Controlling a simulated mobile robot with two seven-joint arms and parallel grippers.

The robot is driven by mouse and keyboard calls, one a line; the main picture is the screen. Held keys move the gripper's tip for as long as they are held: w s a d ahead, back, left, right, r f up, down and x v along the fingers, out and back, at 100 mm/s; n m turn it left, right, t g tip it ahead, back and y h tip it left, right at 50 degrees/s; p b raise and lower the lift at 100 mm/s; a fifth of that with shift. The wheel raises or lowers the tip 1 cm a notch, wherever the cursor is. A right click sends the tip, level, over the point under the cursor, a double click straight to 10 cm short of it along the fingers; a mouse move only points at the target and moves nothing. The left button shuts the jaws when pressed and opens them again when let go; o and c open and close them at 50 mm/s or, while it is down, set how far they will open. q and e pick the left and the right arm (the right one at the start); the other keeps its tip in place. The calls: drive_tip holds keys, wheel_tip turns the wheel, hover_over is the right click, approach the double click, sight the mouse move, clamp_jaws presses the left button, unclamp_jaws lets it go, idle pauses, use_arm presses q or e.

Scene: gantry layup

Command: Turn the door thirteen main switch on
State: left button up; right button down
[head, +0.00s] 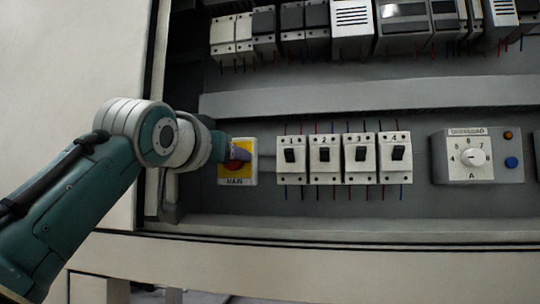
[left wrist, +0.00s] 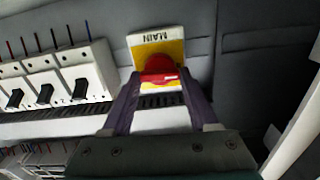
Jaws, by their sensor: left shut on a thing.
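The main switch is a yellow and white plate (head: 247,174) labelled MAIN, at the left of the cabinet's lower row. It shows upside down in the left wrist view, with its red knob (left wrist: 158,65) in the middle. My left gripper (head: 239,154) reaches in from the left and covers much of the knob in the head view. In the left wrist view its two dark fingers (left wrist: 159,79) stand on either side of the knob's handle, shut on it. I cannot tell the knob's exact angle. My right gripper is not in view.
Several numbered breakers (head: 325,157) stand in a row right of the switch. Further right is a grey box with a dial (head: 473,157) and a blue button. A grey duct (head: 370,98) runs above. The open cabinet door (head: 75,80) is at the left.

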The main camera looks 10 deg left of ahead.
use_arm(q)
drive_tip(key=shift+d+f+m+p, duration=0.1)
drive_tip(key=shift+m+p, duration=1)
drive_tip(key=shift+m, duration=3.2)
drive_tip(key=shift+d+f+m+p, duration=0.1)
drive_tip(key=shift+m+p, duration=1)
drive_tip(key=shift+m, duration=3.2)
drive_tip(key=o, duration=1.4)
